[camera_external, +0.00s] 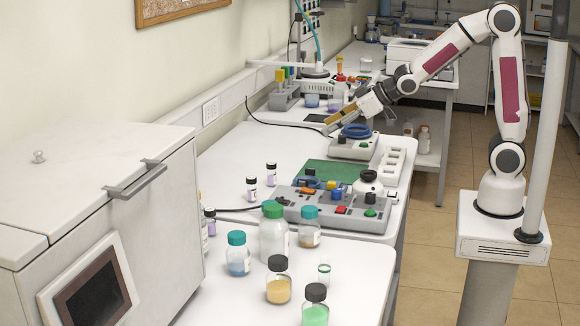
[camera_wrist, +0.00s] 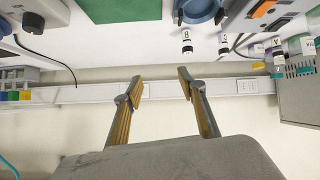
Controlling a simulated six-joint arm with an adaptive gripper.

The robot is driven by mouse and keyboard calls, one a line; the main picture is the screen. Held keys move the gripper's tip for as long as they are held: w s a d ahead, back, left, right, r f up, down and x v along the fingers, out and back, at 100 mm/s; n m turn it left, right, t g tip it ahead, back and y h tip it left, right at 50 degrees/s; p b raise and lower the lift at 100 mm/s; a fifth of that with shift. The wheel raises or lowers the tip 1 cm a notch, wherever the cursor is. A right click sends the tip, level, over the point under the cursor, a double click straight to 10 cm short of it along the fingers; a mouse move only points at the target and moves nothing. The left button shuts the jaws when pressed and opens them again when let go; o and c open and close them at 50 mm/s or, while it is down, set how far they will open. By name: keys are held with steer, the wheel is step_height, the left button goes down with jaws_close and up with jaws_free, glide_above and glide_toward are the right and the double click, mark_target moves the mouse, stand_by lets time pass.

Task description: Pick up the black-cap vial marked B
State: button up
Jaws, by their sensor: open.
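In the wrist view, a small black-cap vial marked B (camera_wrist: 187,42) stands above and right of my fingertips. Beside it is a similar black-cap vial (camera_wrist: 223,44) with a letter too small to read surely. In the external view the B vial appears to be the farther of two near the wall (camera_external: 271,175); the other vial (camera_external: 251,189) is nearer, and labels are unreadable there. My gripper (camera_external: 337,119) is open and empty, raised beyond the green mat and well away from both vials. It also shows in the wrist view (camera_wrist: 158,82), fingers apart.
A grey control box (camera_external: 335,211) and green mat (camera_external: 329,172) lie right of the vials. Several jars, including a yellow-filled jar (camera_external: 278,284), stand nearer. A white cabinet (camera_external: 90,190) is at left. A device with a blue ring (camera_external: 355,139) is near my gripper.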

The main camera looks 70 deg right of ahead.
steer(key=w+a+f+n+y, duration=0.1)
steer(key=w+a+f+y, duration=0.1)
steer(key=w+f, duration=0.25)
steer(key=t+y, duration=0.2)
glide_toward(274, 163)
steer(key=shift+w+a+f+n, duration=0.1)
steer(key=shift+w+a+n, duration=0.1)
steer(key=shift+w, duration=0.35)
steer(key=shift+w+a+f+n, duration=0.1)
steer(key=shift+w+a+n, duration=0.1)
steer(key=shift+w, duration=0.35)
steer(key=shift+w+a+f, duration=0.25)
steer(key=shift+a+f, duration=0.05)
steer(key=shift+a, duration=0.05)
steer(key=shift+w, duration=0.15)
steer(key=shift+x, duration=1.2)
steer(key=shift+f, duration=0.1)
steer(key=shift+x, duration=2.55)
steer(key=shift+d, duration=0.2)
steer(key=c, duration=1.1)
